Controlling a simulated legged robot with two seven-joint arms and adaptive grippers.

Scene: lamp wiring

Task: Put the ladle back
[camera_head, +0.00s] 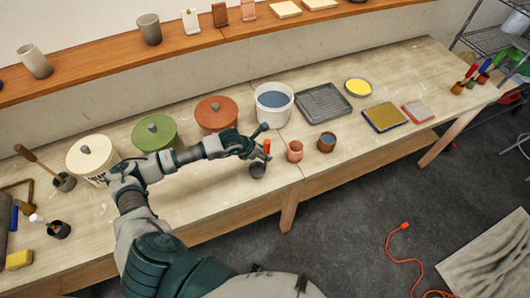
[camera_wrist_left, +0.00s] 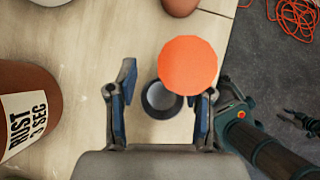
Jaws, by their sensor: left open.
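My left gripper (camera_head: 256,146) is open above the front part of the bench. In the left wrist view its two fingers (camera_wrist_left: 162,105) stand apart. A round orange top (camera_wrist_left: 188,65) lies between and just beyond them, nearer the right finger. In the head view this is an upright orange piece (camera_head: 267,147) beside the gripper. A small dark cup (camera_head: 258,170) stands below; it also shows in the left wrist view (camera_wrist_left: 150,106). The orange piece may be the ladle's handle end; I see no bowl and cannot tell.
Lidded buckets in cream (camera_head: 91,157), green (camera_head: 156,134) and rust (camera_head: 216,113) line the back, with a white bucket of blue liquid (camera_head: 274,103). A pink cup (camera_head: 295,151) and a brown cup (camera_head: 327,142) stand right of the gripper. A wooden-handled tool (camera_head: 38,165) stands at left.

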